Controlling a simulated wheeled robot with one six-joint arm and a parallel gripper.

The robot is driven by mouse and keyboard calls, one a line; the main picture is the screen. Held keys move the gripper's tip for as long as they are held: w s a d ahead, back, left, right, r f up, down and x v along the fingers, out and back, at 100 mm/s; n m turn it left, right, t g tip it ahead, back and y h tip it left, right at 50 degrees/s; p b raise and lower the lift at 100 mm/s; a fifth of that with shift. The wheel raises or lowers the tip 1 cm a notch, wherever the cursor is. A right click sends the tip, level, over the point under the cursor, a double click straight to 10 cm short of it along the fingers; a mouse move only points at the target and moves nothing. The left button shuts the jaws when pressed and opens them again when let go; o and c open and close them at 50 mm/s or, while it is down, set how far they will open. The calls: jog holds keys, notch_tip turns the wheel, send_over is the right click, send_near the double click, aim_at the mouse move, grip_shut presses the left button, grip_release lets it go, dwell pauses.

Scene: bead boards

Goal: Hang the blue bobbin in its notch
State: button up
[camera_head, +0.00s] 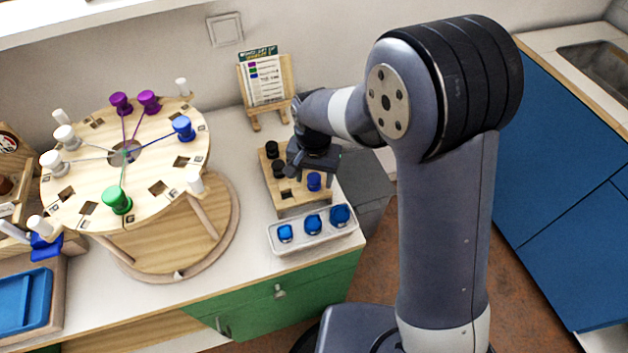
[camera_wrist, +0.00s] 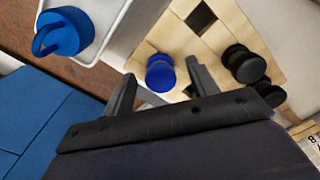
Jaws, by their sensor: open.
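A blue bobbin (camera_head: 314,181) stands in the wooden stand (camera_head: 288,208), at the stand's right side. In the wrist view, this blue bobbin (camera_wrist: 160,76) lies between and just beyond the fingertips of my gripper (camera_wrist: 161,72). My gripper (camera_head: 308,168) is open and empty above the stand, close to the bobbin; I cannot tell if it touches. Another blue bobbin (camera_head: 183,127) sits at the right edge of the round wooden board (camera_head: 155,152), with a thread to the board's centre hole. The board has several square openings; a green bobbin (camera_head: 117,200) and two purple bobbins (camera_head: 121,103) sit on it.
Black bobbins (camera_head: 272,150) stand in the stand's left side, close to my gripper. A white tray (camera_head: 300,244) with three blue pieces lies in front of the stand. White bobbins and pegs (camera_head: 66,136) ring the board. A small easel (camera_head: 265,82) with a card stands behind.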

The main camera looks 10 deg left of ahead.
jog(key=shift+f, duration=0.65)
jog(key=shift+c, duration=0.5)
jog(key=c, duration=1.1)
